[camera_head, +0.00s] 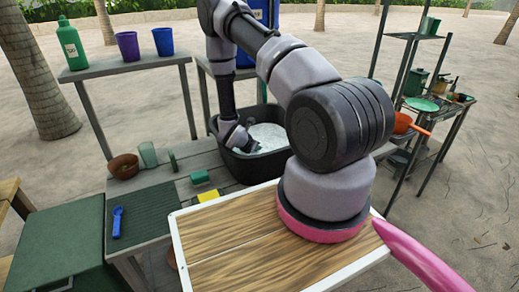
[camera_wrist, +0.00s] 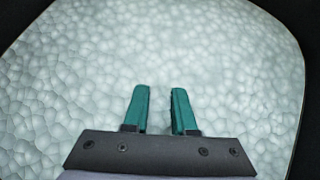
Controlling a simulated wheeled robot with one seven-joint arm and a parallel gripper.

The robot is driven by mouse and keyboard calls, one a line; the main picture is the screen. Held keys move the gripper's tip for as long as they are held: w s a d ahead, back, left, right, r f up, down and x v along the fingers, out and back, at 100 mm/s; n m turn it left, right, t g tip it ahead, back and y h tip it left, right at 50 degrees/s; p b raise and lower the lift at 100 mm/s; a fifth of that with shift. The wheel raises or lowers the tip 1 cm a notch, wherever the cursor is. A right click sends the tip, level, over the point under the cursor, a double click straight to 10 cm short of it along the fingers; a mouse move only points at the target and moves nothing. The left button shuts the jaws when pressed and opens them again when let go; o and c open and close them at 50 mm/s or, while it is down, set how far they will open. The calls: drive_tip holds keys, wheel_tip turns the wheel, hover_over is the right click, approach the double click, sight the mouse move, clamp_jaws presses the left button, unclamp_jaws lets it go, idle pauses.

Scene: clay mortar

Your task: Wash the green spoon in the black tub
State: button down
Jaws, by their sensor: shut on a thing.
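The black tub (camera_head: 253,164) stands on the grey table, filled with whitish foam (camera_head: 268,135). My gripper (camera_head: 243,147) reaches down into the left part of the tub. In the wrist view its two teal fingers (camera_wrist: 160,108) point into the foam (camera_wrist: 70,70), with a narrow gap between them. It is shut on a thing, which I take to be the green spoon. The spoon itself does not show in either view; the fingers or foam may hide it.

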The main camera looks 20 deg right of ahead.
drive_tip(key=shift+w+a, duration=0.1)
drive_tip(key=shift+a, duration=0.65)
drive_tip(key=shift+s+d, duration=0.2)
drive_tip(key=shift+d, duration=0.9)
drive_tip(key=shift+w+a, duration=0.15)
drive_tip(key=shift+a, duration=0.4)
drive_tip(key=shift+w+a, duration=0.15)
drive_tip(key=shift+a, duration=0.35)
drive_tip(key=shift+s+d, duration=0.15)
drive_tip(key=shift+d, duration=0.25)
drive_tip(key=shift+d, duration=0.1)
drive_tip(key=shift+r, duration=0.2)
wheel_tip(320, 180, up, 19)
drive_tip(key=shift+d, duration=0.15)
drive_tip(key=shift+r, duration=0.1)
idle(0.7)
